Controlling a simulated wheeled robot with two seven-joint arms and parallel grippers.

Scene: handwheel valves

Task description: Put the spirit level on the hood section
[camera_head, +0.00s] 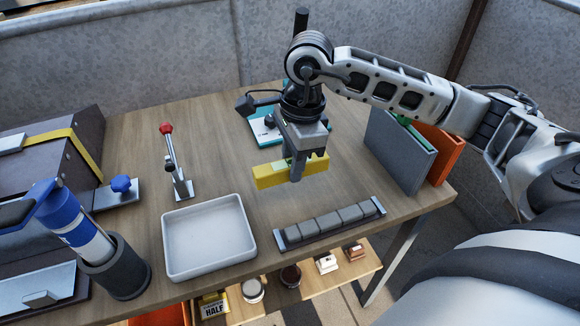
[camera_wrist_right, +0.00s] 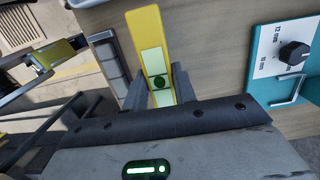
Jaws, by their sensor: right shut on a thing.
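The spirit level (camera_head: 268,177) is a yellow bar with a pale green vial window. My right gripper (camera_head: 296,172) is shut on it near its middle and holds it roughly level, apparently above the wooden table. The level also shows between the fingers in the right wrist view (camera_wrist_right: 147,32), with its round green vial in sight. A large dark box-like body with a yellow strip, which looks like the hood section (camera_head: 40,147), stands at the left of the head view, partly cut off. My left gripper is not in view.
A white tray (camera_head: 208,238), a red-knobbed lever (camera_head: 172,160) and a blue-topped cylinder in a dark cup (camera_head: 115,268) stand between the level and the dark body. A row of grey blocks (camera_head: 330,222) lies near the front edge. A teal panel (camera_head: 265,130) is behind the gripper.

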